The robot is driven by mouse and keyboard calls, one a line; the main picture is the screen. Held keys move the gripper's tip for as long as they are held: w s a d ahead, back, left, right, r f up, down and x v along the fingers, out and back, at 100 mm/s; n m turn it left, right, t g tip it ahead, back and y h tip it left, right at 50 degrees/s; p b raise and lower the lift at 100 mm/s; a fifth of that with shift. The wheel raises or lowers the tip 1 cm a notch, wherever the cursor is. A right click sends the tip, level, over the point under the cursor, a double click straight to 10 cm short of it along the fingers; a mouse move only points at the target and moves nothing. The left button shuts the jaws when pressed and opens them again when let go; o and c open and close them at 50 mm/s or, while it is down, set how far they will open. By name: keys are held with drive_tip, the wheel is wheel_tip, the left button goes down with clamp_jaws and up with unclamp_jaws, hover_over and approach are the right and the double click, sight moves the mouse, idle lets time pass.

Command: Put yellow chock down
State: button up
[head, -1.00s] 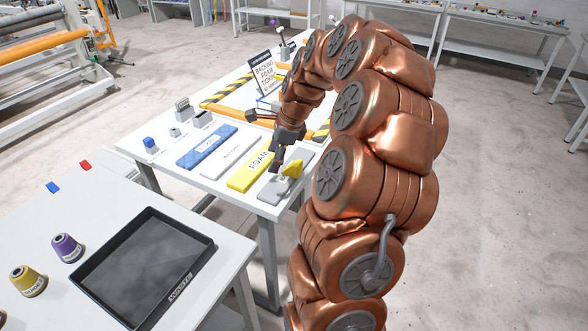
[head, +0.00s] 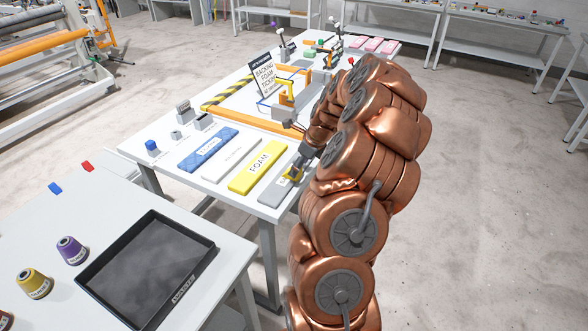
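I cannot tell whether the chock touches the pad.
A yellow FOAM pad (head: 257,167), a white pad (head: 231,158) and a blue pad (head: 207,149) lie left of the grey pad. An orange bar (head: 265,122) lies behind them. A black tray (head: 150,262) sits on the nearer table.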

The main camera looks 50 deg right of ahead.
drive_tip(key=shift+x, duration=1.2)
clamp_jaws()
drive_tip(key=shift+r, duration=0.15)
